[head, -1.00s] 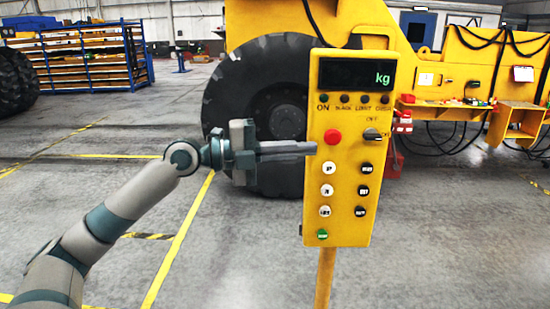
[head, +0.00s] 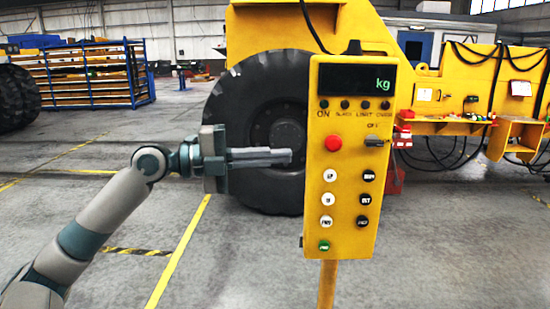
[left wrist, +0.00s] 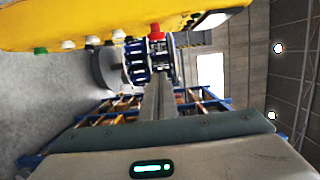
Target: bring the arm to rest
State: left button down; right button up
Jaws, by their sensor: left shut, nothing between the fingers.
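My left gripper (head: 290,157) is shut and empty. In the head view it points right, a short gap left of the yellow control box (head: 341,240), at about the height between the red button (head: 333,143) and the upper white button (head: 329,176). The box stands upright on a yellow post and its dark display (head: 350,78) reads "kg". A black rotary switch (head: 374,142) sits right of the red button. In the left wrist view the shut fingers (left wrist: 158,90) reach toward the yellow box (left wrist: 60,22), whose red button (left wrist: 156,32) sticks out. My right gripper is not in view.
A large black tyre (head: 232,110) of a yellow machine (head: 455,75) stands behind the box. A blue rack (head: 80,75) is at the back left. Grey floor with yellow lines (head: 180,255) is clear at lower left and right.

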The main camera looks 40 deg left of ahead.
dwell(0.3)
